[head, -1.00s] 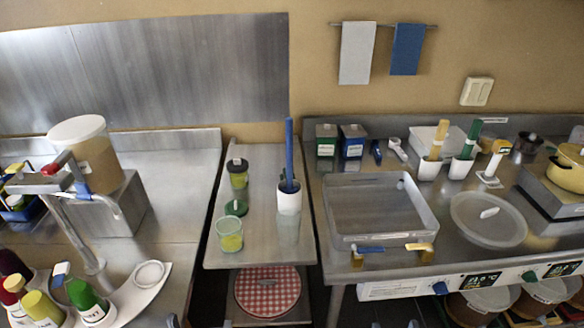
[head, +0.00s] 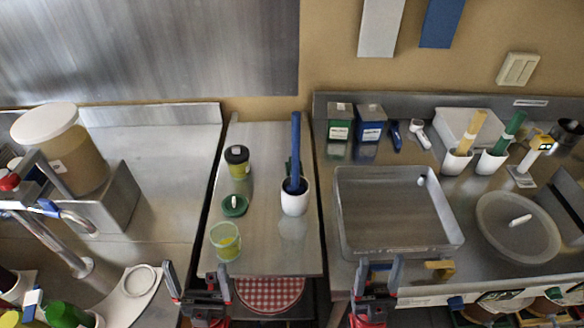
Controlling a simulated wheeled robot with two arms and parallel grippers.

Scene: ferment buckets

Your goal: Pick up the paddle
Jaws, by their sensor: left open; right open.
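A long blue paddle (head: 296,150) stands upright in a white cup (head: 295,201) on the narrow middle table. A yellow paddle (head: 472,131) and a green paddle (head: 509,133) stand in white holders on the right counter, leaning slightly right. My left gripper (head: 198,276) is open and empty at the bottom, in front of the middle table and left of the blue paddle. My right gripper (head: 379,270) is open at the bottom, by the right counter's front edge, right of and nearer than the white cup. Neither touches a paddle.
A jar with a dark lid (head: 237,160), a green lid (head: 234,206) and a green-yellow cup (head: 225,241) stand left of the white cup. A tap (head: 50,239) stands at left.

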